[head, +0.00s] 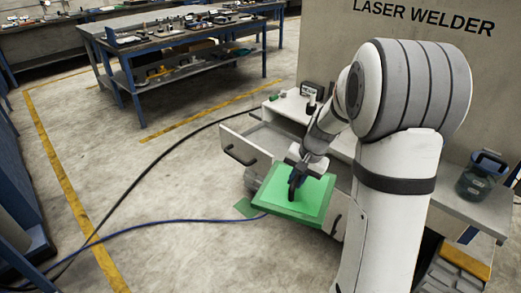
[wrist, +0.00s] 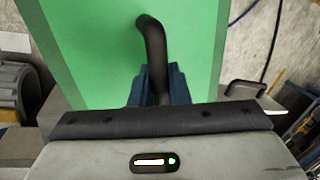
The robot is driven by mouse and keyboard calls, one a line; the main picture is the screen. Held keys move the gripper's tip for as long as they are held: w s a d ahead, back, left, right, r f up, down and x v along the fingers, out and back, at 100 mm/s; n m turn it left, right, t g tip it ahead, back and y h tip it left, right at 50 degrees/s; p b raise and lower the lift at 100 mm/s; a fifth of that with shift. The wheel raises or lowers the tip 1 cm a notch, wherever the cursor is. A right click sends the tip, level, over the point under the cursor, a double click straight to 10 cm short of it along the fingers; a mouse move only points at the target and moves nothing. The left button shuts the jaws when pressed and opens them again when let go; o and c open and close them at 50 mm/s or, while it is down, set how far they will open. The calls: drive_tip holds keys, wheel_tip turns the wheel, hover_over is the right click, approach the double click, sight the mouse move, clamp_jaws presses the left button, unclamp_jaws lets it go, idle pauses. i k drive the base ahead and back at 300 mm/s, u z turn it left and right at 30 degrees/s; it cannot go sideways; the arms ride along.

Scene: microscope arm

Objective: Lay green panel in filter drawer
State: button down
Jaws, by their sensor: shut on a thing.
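The green panel (head: 308,202) is a flat plate with a curved black handle. My gripper (head: 296,176) is shut on that handle, and the panel hangs below it, roughly flat and slightly tilted. In the wrist view the blue fingers (wrist: 158,84) close around the black handle (wrist: 151,35), with the green panel (wrist: 85,45) behind. A pale open drawer (head: 248,145) with a dark pull handle is just behind and left of the panel. The panel overlaps it in the picture and hides part of it. I cannot tell whether they touch.
A white cabinet top (head: 292,108) with small items adjoins the drawer. A dark green can (head: 482,175) stands on a grey bench at right. Black and blue cables (head: 165,221) cross the floor. A blue workbench (head: 185,60) stands at the back. The floor at left is mostly open.

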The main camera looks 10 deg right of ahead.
sight(268, 147)
drive_tip(key=i, duration=1.4)
drive_tip(key=u, duration=0.05)
